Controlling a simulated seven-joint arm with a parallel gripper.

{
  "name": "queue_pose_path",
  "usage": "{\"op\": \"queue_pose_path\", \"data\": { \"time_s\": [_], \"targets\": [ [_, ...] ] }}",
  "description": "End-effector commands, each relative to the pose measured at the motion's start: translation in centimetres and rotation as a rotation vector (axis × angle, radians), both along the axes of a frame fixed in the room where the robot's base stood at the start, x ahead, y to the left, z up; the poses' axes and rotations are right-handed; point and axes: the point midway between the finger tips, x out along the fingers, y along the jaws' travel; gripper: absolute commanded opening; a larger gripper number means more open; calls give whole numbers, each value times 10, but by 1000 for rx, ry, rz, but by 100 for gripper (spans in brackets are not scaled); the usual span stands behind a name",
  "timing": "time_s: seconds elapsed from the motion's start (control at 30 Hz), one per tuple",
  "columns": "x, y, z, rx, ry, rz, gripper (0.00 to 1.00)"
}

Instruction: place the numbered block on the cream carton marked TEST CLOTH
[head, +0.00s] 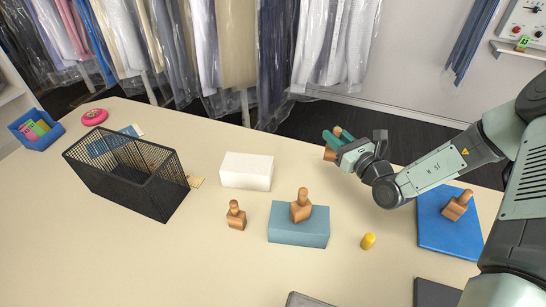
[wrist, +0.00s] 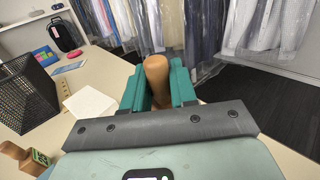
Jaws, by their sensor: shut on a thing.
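My gripper (head: 337,139) is at the back right of the table, raised, with its teal fingers shut on a wooden stamp-like block (head: 330,154). In the wrist view the rounded wooden handle (wrist: 156,68) stands between the fingers; its base is hidden and I see no number on it. The pale carton (head: 247,171), white to cream, sits on the table left of my gripper and apart from it. It also shows in the wrist view (wrist: 91,103). Its top looks bare, and no TEST CLOTH marking is readable.
A black mesh basket (head: 133,178) stands left of the carton. Similar wooden blocks stand on the table (head: 236,216), on a teal box (head: 299,230) and on a blue mat (head: 437,236). A yellow piece (head: 368,241) is in front. Garments (head: 237,45) hang behind the table.

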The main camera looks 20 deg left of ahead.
Motion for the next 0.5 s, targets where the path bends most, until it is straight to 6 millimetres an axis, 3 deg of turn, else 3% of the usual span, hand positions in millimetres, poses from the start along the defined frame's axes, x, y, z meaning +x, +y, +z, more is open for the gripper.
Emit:
{"op": "queue_pose_path", "data": {
  "time_s": [0.23, 0.4, 0.5],
  "targets": [
    [-15, 90, 30, 27, -17, 264, 0],
    [-42, 164, 53, 26, -13, 487, 0],
    [-57, 196, 63, 16, -10, 587, 0]
  ]
}}
